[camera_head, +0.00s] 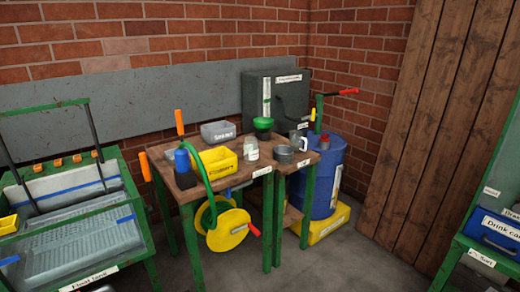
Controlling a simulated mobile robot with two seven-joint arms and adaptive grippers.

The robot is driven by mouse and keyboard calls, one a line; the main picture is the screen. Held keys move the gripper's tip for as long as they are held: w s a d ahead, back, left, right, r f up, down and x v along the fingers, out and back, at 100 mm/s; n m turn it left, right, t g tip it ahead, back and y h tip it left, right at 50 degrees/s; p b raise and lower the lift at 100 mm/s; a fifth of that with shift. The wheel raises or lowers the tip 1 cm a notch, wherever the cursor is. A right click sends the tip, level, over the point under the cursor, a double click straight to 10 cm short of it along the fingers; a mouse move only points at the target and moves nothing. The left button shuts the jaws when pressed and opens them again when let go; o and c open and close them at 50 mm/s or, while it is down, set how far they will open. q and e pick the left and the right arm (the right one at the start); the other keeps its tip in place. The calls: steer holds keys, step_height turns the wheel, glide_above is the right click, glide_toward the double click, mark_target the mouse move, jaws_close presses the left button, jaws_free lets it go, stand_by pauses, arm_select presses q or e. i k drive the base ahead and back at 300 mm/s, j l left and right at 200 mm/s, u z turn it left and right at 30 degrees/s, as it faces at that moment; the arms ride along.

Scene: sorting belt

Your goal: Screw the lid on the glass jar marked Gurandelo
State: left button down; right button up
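A small pale jar (251,150) with a label stands upright on the wooden table (225,182), right of the yellow bin. It looks like glass, but its label is too small to read. I cannot tell whether its top is bare or covered. I cannot make out a separate lid for it. Neither of my grippers is in view.
The table also holds a yellow bin (216,161), a grey bin (218,132), a blue-topped dark bottle (184,170), a green funnel (263,124) and a grey round container (284,154). A yellow reel (227,231) hangs in front. Open floor lies right of the blue barrel (322,180).

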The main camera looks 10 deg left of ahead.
mark_target(251, 150)
steer(key=i+j, duration=0.1)
steer(key=j, duration=0.35)
steer(key=i+j, duration=0.15)
steer(key=j, duration=0.25)
steer(key=i+j+u, duration=0.1)
steer(key=j, duration=0.35)
steer(key=i+j, duration=0.15)
steer(key=j, duration=0.3)
steer(key=i+j, duration=0.1)
steer(key=j, duration=0.3)
steer(key=u, duration=0.05)
